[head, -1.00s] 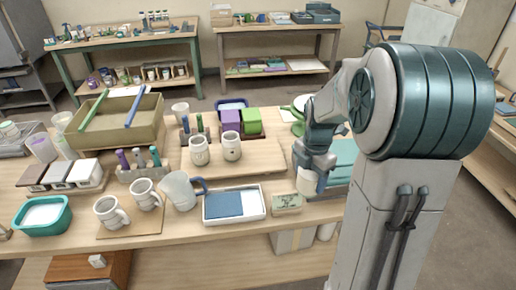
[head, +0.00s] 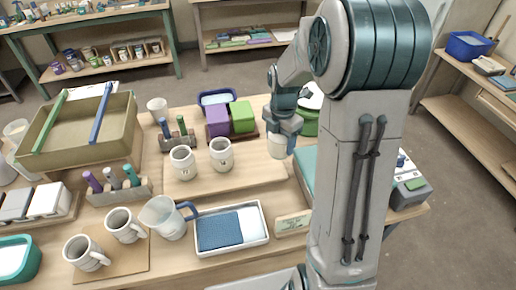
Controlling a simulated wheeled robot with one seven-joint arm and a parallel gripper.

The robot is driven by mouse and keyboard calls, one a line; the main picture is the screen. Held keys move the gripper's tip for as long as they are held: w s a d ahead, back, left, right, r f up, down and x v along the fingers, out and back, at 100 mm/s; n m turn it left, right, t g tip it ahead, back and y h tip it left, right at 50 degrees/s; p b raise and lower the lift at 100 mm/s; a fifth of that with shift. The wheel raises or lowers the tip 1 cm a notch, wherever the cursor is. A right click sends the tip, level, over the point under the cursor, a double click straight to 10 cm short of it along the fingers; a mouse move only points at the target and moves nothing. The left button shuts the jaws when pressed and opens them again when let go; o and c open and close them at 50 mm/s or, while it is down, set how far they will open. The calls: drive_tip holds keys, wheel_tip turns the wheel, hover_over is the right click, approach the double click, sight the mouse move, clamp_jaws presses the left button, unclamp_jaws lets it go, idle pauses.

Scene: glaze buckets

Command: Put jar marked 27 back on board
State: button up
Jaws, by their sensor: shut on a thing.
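My gripper (head: 286,127) is shut on a pale cream jar (head: 278,148) and holds it upright. No number can be read on this jar. In the picture it is at the right end of the pale wooden board (head: 235,178); I cannot tell whether it touches the board or hangs just above it. Two similar grey-white jars with small dark marks stand on the board to the left, one at the left (head: 183,163) and one nearer the middle (head: 221,154). Their marks are too small to read. The board is bare in front of and between the jars.
Behind the board are a purple box (head: 218,121) and a green box (head: 242,117). In front stand a pitcher (head: 164,217), a white tray (head: 258,213) and a small sign (head: 293,223). A green bucket (head: 309,122) is right of my gripper.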

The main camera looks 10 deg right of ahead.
drive_tip(key=w+a+f, duration=0.2)
drive_tip(key=w+a+f+p, duration=0.1)
drive_tip(key=w+a+f, duration=0.1)
drive_tip(key=w+a, duration=0.1)
drive_tip(key=shift+w+a+f, duration=0.1)
drive_tip(key=shift+w+f, duration=0.05)
drive_tip(key=shift+f, duration=0.1)
drive_tip(key=shift+f+p, duration=0.6)
drive_tip(key=shift+f, duration=1.35)
drive_tip(key=shift+f, duration=0.1)
drive_tip(key=o, duration=1.2)
wheel_tip(320, 180, up, 12)
drive_tip(key=b, duration=0.1)
drive_tip(key=s+r+m+t, duration=0.1)
drive_tip(key=s+r+m, duration=0.3)
drive_tip(key=s+m, duration=0.7)
drive_tip(key=s+r+m+t, duration=0.2)
drive_tip(key=s+r+m, duration=0.3)
drive_tip(key=s+m, duration=0.7)
drive_tip(key=shift+s+m, duration=0.3)
drive_tip(key=shift+s, duration=0.8)
